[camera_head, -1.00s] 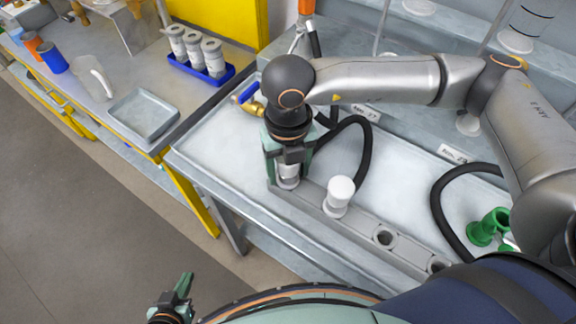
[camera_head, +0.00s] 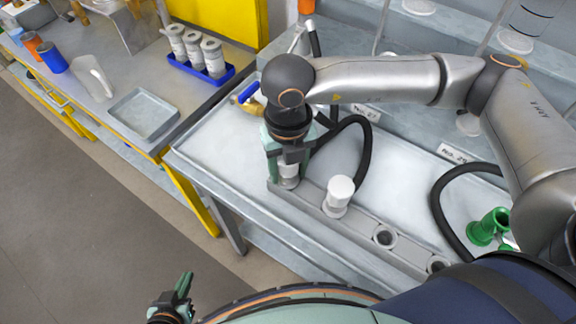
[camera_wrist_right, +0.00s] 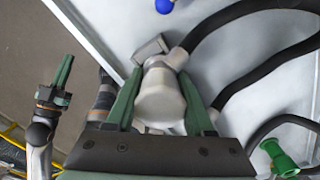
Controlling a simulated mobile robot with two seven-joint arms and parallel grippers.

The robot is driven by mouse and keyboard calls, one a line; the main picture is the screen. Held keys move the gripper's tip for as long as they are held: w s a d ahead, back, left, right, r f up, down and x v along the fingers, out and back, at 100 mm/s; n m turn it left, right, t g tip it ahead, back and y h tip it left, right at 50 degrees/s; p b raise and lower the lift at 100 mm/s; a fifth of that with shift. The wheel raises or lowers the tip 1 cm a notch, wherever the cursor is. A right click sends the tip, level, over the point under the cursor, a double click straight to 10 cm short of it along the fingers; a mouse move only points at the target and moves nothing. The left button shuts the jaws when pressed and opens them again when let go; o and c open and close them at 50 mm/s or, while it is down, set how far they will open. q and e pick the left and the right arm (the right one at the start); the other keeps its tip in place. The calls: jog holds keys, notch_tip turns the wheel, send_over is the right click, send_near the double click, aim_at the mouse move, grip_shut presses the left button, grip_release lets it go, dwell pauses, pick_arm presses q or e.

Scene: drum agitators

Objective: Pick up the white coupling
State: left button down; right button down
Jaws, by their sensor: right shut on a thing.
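The white coupling (camera_head: 289,171) stands at the left end of a long grey rack (camera_head: 313,207) on the bench. My right gripper (camera_head: 288,166) points down over it and is shut on it, a finger on each side. In the right wrist view the pale coupling (camera_wrist_right: 160,97) shows between the two green fingers, its lower part hidden. A second white-topped piece (camera_head: 340,190) stands in the rack just to the right, apart from the gripper. My left gripper (camera_head: 184,285) is low at the front, away from the bench; its finger gap is unclear.
A black hose (camera_head: 363,150) curves close behind the rack, and another (camera_head: 440,200) lies to the right near a green fitting (camera_head: 489,227). Empty holes show in the rack's right part. A blue tray (camera_head: 205,73) of canisters and a grey tray (camera_head: 144,114) are on the left table.

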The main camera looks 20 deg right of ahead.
jog(key=shift+r, duration=0.15)
jog(key=shift+r, duration=0.2)
notch_tip(320, 180, up, 2)
jog(key=shift+w+r+b, duration=0.1)
jog(key=shift+b, duration=0.3)
jog(key=s+a+r+b, duration=0.1)
jog(key=s+r, duration=0.9)
jog(key=s, duration=0.4)
jog(key=shift+a, duration=0.4)
